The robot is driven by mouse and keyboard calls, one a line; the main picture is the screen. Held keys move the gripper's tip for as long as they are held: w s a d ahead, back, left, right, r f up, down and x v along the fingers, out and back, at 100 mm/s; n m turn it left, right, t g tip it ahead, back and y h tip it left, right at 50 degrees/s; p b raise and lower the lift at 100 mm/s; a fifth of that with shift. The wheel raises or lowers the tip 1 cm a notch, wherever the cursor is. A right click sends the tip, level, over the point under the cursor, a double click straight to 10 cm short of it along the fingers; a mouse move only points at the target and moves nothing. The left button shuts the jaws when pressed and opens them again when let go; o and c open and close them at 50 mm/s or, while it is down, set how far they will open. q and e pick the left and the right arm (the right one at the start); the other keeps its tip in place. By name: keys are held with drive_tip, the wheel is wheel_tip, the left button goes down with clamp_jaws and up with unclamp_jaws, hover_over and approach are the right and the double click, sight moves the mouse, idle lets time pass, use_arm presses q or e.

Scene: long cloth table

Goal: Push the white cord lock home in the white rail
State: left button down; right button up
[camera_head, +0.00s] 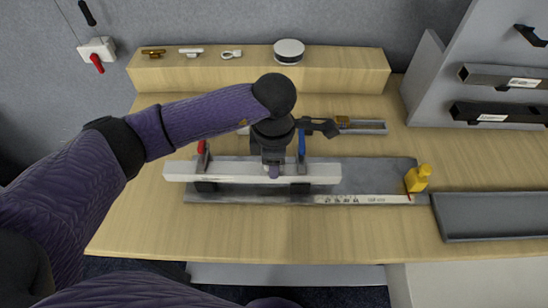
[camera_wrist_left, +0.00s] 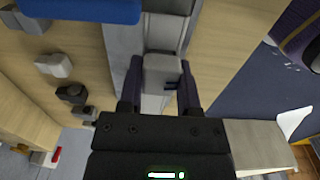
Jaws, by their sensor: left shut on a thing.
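The white rail (camera_head: 315,172) lies lengthwise on a grey plate (camera_head: 360,178), between a red-handled clamp (camera_head: 201,155) and a blue-handled clamp (camera_head: 301,150). My left gripper (camera_head: 273,170) points down at the rail, between the clamps. In the left wrist view my left gripper (camera_wrist_left: 160,92) is shut on a pale block, the white cord lock (camera_wrist_left: 162,72), with a dark finger on each side. The lock is at the rail's channel (camera_wrist_left: 165,32); how deep it sits cannot be told. My right gripper is not in view.
A raised wooden ledge (camera_head: 340,65) behind carries small fittings and a white round puck (camera_head: 289,51). A yellow item (camera_head: 418,178) stands at the plate's right end. A grey tray (camera_head: 500,215) is at the right. The front table strip (camera_head: 300,230) is clear.

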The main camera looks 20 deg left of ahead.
use_arm(q)
drive_tip(key=shift+f, duration=0.2)
drive_tip(key=shift+c, duration=1.1)
unclamp_jaws()
drive_tip(key=shift+r, duration=0.1)
wheel_tip(320, 180, up, 10)
drive_tip(key=shift+p, duration=0.65)
